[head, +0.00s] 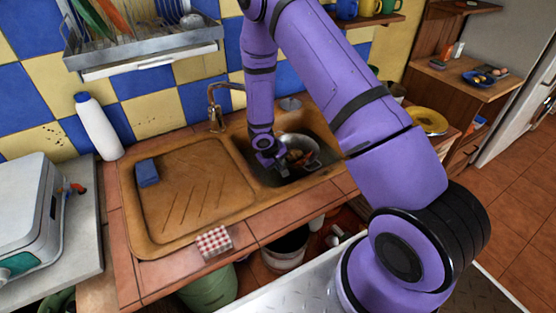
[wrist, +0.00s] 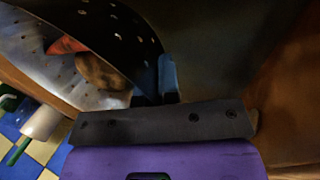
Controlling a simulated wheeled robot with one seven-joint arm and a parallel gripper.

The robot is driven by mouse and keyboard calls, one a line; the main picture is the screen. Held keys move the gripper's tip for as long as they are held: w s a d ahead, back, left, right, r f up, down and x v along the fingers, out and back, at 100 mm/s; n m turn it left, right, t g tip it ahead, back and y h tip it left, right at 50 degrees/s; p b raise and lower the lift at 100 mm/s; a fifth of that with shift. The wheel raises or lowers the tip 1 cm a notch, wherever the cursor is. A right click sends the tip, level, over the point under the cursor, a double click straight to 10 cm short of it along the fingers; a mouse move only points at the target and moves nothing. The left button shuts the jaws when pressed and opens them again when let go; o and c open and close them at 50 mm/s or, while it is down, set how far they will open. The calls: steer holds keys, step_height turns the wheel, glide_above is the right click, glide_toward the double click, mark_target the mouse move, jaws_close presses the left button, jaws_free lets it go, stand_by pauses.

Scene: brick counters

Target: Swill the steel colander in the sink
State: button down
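The steel colander (head: 299,148) is in the right-hand basin of the sink (head: 262,172), with brown and reddish food pieces inside. It fills the upper left of the wrist view, its perforated wall (wrist: 112,28) showing dark. My gripper (head: 274,160) is down in the basin at the colander's left side. In the wrist view, my gripper's fingers (wrist: 165,82) are close together at the colander's rim and appear shut on its wall. The far finger is mostly hidden. The tap (head: 213,105) stands behind the sink, left of my arm; no water shows.
A blue sponge (head: 147,172) lies on the drainboard (head: 195,190). A white bottle (head: 98,127) stands behind it on the left. A checked box (head: 214,242) sits at the counter's front edge. A dish rack (head: 140,35) hangs above. A yellow plate (head: 428,121) lies right of the sink.

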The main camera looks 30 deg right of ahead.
steer(key=shift+f, duration=3.5)
steer(key=shift+s+f, duration=0.1)
steer(key=shift+f, duration=0.1)
steer(key=shift+r, duration=0.15)
steer(key=shift+r, duration=0.45)
steer(key=shift+s+f, duration=0.1)
steer(key=shift+f, duration=0.55)
